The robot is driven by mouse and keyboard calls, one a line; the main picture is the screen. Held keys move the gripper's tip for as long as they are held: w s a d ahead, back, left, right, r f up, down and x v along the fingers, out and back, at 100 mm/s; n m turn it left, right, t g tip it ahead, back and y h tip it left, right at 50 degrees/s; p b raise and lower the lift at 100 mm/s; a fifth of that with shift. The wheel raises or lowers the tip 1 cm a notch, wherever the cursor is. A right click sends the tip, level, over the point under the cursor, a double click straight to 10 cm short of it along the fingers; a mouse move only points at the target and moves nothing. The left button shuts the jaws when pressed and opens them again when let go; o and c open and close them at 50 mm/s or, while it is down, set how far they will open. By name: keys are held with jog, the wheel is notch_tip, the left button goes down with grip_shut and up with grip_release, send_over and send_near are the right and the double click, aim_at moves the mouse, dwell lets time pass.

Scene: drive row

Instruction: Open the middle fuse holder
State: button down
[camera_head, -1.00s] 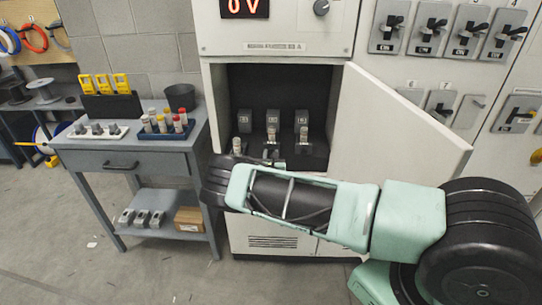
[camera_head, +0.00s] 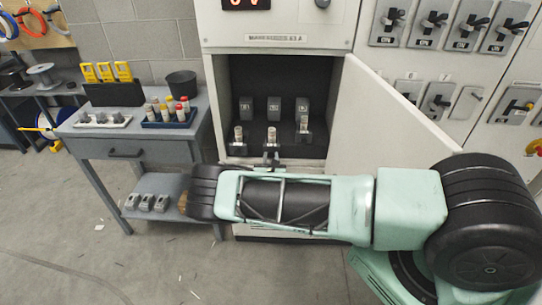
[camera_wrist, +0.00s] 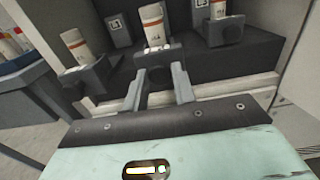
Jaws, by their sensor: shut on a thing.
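The middle fuse holder (camera_head: 271,150) is a dark grey carrier with a pale fuse (camera_head: 272,136) standing in it. It is pulled out toward me, and also shows in the wrist view (camera_wrist: 160,57). My gripper (camera_wrist: 158,82) is shut on its front part, one finger on each side. In the head view, only the fingertips (camera_head: 271,160) show beyond my wrist. The left holder (camera_wrist: 86,78) also sits forward, with its fuse (camera_head: 239,133). The right holder (camera_wrist: 222,32) sits farther back, with its fuse (camera_head: 304,123).
The white cabinet door (camera_head: 385,105) stands open to the right of the recess, close to my arm.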

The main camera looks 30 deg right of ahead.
jog(key=c, duration=1.2)
grip_release()
jog(key=shift+o, duration=0.2)
jog(key=b+v, duration=0.3)
jog(key=v, duration=1.4)
jog(key=shift+b, duration=0.3)
jog(key=shift+s+a, duration=0.15)
